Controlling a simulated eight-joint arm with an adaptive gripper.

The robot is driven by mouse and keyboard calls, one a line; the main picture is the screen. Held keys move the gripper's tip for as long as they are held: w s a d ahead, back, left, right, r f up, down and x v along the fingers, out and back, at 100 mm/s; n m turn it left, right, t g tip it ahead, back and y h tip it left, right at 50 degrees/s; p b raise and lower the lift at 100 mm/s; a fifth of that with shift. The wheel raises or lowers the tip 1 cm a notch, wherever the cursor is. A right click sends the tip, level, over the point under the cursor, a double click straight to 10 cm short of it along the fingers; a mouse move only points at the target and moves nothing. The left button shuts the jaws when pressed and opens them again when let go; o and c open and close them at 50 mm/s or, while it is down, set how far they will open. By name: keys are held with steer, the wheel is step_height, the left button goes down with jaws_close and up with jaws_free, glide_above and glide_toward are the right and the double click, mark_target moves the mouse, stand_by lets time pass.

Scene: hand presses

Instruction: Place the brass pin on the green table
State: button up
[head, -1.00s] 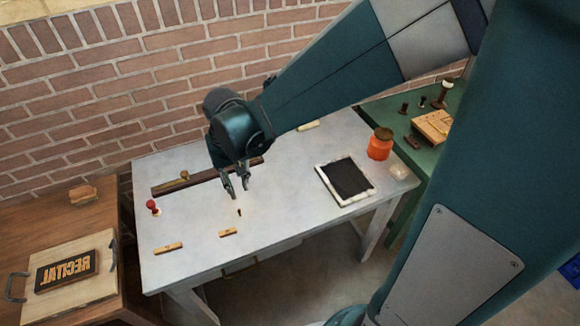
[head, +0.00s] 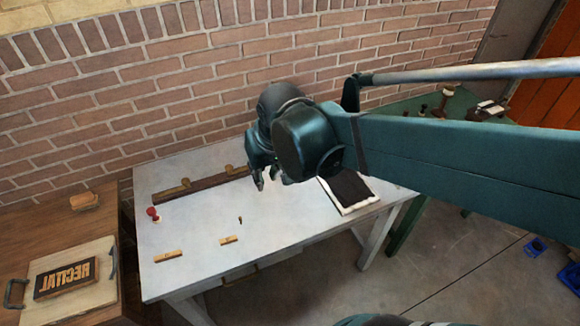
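A small upright pin (head: 240,220), dark with a brassy tint, stands on the pale grey table (head: 205,225) near its middle; it looks like the brass pin. My gripper (head: 272,184) is above the grey table, behind and to the right of the pin. Its fingertips are apart and no object shows between them. The green table (head: 459,103) is at the back right, largely hidden behind my arm.
A wooden rail with brass knobs (head: 203,183) lies at the back. Two small wooden blocks (head: 168,256) (head: 229,240), a red-topped stamp (head: 152,213) and a black pad (head: 350,189) are on the grey table. A RECITAL block (head: 66,277) lies at left.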

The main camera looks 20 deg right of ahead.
steer(key=s+d+r+t, duration=0.3)
steer(key=s+d+r, duration=0.2)
steer(key=s, duration=0.2)
steer(key=shift+d, duration=0.15)
stand_by(0.3)
steer(key=shift+o, duration=0.8)
steer(key=shift+s, duration=0.1)
steer(key=shift+f, duration=0.2)
